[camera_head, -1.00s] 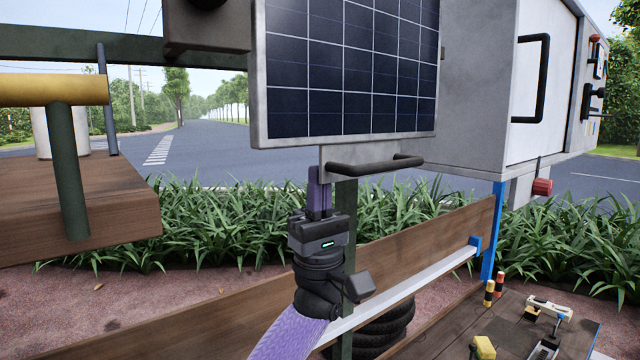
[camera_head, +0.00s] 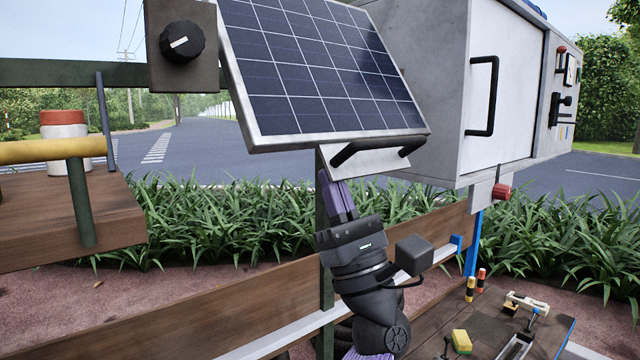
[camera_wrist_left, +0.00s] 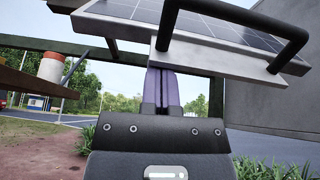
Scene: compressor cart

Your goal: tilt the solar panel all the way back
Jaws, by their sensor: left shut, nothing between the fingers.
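The solar panel (camera_head: 318,68) is a dark blue gridded plate in a light frame, leaning back, with its lower edge toward me. A black bar handle (camera_head: 378,148) runs along a plate at its lower edge. The handle also shows in the left wrist view (camera_wrist_left: 235,14), above the fingers. My left gripper (camera_head: 334,180) is shut and empty, with its purple fingers pointing up just below the left end of the handle plate. In the left wrist view the fingertips (camera_wrist_left: 163,72) are near the panel's underside; I cannot tell if they touch it. My right gripper is not in view.
A box with a black knob (camera_head: 181,42) stands left of the panel. A grey cabinet (camera_head: 503,90) with a handle stands close on the right. A wooden deck (camera_head: 480,320) with small tools lies lower right. A yellow rail (camera_head: 50,150) is at the left.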

